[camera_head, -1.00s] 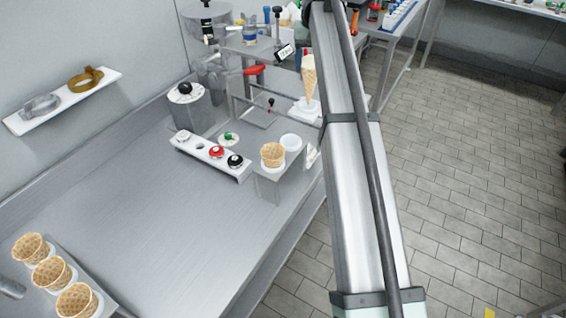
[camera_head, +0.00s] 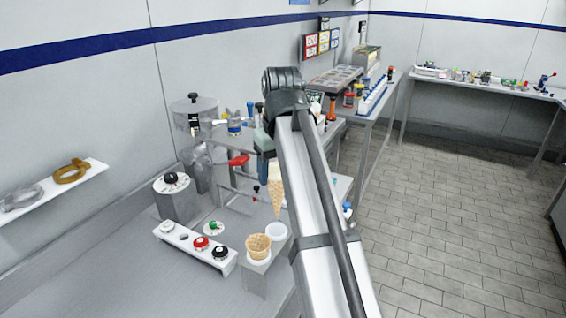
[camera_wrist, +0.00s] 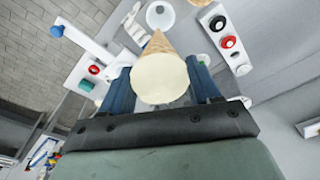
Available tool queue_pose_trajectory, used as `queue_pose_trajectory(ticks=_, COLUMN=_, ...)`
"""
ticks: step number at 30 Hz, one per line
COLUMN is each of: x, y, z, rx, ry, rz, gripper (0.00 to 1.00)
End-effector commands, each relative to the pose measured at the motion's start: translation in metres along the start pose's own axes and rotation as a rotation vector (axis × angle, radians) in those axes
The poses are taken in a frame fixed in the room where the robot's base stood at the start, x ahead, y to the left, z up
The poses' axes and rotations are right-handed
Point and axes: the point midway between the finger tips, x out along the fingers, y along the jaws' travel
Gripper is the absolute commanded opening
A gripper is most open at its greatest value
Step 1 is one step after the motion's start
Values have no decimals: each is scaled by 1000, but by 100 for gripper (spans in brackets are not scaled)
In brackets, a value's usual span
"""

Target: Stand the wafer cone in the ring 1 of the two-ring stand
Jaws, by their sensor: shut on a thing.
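The wafer cone (camera_head: 276,194) hangs tip down in my gripper (camera_head: 269,166), with pale ice cream on top. In the wrist view the cone (camera_wrist: 160,44) sits between the blue fingers of my gripper (camera_wrist: 161,82), shut on it, its tip pointing away. The two-ring stand (camera_head: 257,278) is below the cone in the head view. Its nearer ring holds a waffle cup (camera_head: 258,246); its farther ring (camera_head: 276,231) looks empty and white. The cone tip is above and apart from that ring. I cannot tell which ring is ring 1.
A white rack with red and black knobs (camera_head: 200,243) stands left of the stand. A grey block with a dial (camera_head: 175,197) and a machine with a red handle (camera_head: 238,160) stand behind. A wall shelf (camera_head: 52,187) holds two clamps. The front counter is clear.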

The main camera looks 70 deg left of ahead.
Motion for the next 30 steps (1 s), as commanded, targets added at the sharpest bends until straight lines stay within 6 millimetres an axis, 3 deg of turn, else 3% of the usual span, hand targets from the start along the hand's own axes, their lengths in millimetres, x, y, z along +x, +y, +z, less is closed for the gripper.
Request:
queue_pose_trajectory(ticks=17, x=-1, y=-6, z=7, rx=-25, ry=0, rz=-3, gripper=50)
queue_pose_trajectory(ticks=30, x=19, y=-6, z=10, rx=-24, ry=-1, rz=-3, gripper=50)
